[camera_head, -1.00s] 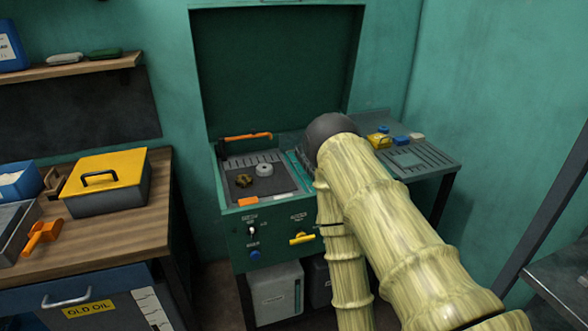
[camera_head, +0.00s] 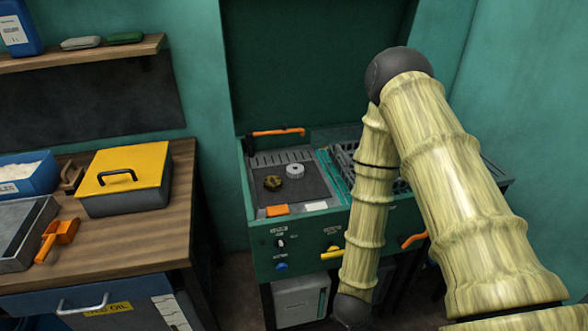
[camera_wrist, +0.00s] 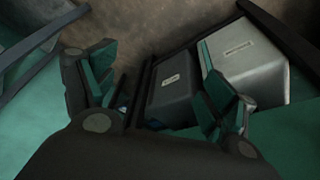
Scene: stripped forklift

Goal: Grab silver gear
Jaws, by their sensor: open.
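The silver gear (camera_head: 295,171) is a small, pale grey round part with a hole in its middle. It lies on the dark mat of the green workstation (camera_head: 262,235), just right of a brass-coloured gear (camera_head: 273,183). In the head view my arm stands right of the silver gear, bent downward, and my gripper is out of the picture. In the wrist view my gripper (camera_wrist: 165,100) is open and empty, its green-padded fingers apart. It points down at boxes under the workstation. The silver gear is not in the wrist view.
An orange-handled tool (camera_head: 278,132) lies behind the gears, and an orange block (camera_head: 277,210) lies in front. A yellow handle (camera_head: 332,253) and an orange handle (camera_head: 413,240) stick out of the workstation's front. A wooden bench (camera_head: 150,232) with a yellow-lidded box (camera_head: 124,178) stands left.

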